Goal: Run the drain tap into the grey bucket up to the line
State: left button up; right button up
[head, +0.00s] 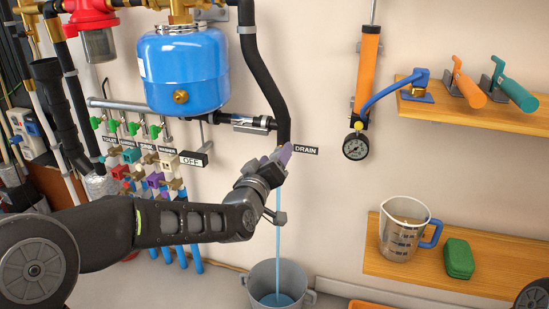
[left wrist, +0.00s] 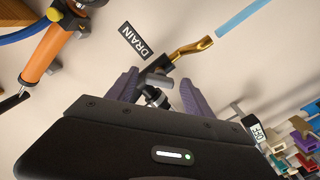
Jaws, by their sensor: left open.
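The drain tap shows in the left wrist view as a brass spout (left wrist: 193,48) with a grey handle (left wrist: 157,80); in the head view my gripper mostly hides it. A blue stream of water (head: 277,240) falls from there into the grey bucket (head: 263,278), and it also shows in the left wrist view (left wrist: 245,19). Blue water (head: 276,299) lies in the bucket, whose lower part is cut off by the picture edge. I cannot make out a fill line. My left gripper (head: 283,154) is open, its purple-grey fingers (left wrist: 157,92) on either side of the handle. Contact is unclear. My right gripper is out of view.
A DRAIN label (head: 306,150) is beside the tap. A blue tank (head: 183,70) and labelled valves stand left. An orange pump (head: 367,70) with a gauge hangs on the wall. The lower right shelf (head: 460,277) holds a measuring jug (head: 400,235) and green block (head: 459,258).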

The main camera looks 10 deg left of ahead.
pick_arm(q)
jog(key=s+p, duration=0.2)
jog(key=s, duration=0.6)
jog(key=shift+a, duration=0.25)
jog(key=shift+w, duration=0.1)
